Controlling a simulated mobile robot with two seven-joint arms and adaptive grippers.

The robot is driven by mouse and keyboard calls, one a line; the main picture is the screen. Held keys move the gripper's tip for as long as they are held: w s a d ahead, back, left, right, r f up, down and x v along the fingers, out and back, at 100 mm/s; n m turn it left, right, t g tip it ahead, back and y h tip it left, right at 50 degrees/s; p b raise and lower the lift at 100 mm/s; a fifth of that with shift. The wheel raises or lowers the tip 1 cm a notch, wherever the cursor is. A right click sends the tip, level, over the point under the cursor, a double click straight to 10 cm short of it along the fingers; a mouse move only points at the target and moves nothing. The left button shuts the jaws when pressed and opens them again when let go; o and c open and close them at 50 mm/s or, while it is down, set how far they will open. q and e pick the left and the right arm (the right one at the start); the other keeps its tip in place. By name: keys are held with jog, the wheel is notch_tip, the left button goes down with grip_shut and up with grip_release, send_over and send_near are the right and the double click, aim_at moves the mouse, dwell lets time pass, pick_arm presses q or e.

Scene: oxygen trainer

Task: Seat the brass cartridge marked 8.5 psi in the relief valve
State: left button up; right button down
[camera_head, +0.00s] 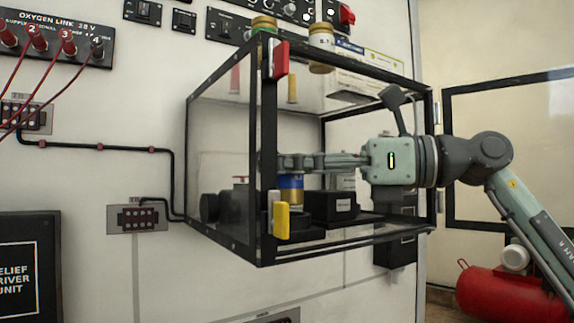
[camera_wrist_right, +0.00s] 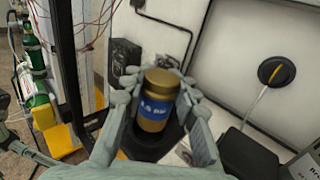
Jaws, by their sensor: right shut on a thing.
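The brass cartridge with a blue band (camera_head: 290,183) is inside the black-framed clear box. In the right wrist view the cartridge (camera_wrist_right: 157,105) stands roughly upright, its band reading partly "5 psi"; the first digit is unclear. My right gripper (camera_wrist_right: 156,96) is shut on it, one finger on each side. In the head view the right arm reaches into the box from the right. My left gripper is not in view.
The box's black frame (camera_head: 269,120) has a red tab (camera_head: 280,60) and a yellow tab (camera_head: 281,221) on its near post. Two other cartridges, one green-banded (camera_head: 263,22) and one white-banded (camera_head: 321,42), stand on top. A black block (camera_head: 333,207) is right of the cartridge.

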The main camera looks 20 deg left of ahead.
jog(key=shift+f+b, duration=1.1)
jog(key=shift+f, duration=0.3)
dwell(0.4)
jog(key=c, duration=1.1)
grip_release()
jog(key=shift+d, duration=0.1)
jog(key=w+d, duration=0.1)
jog(key=d, duration=1.1)
jog(key=shift+a+r, duration=0.1)
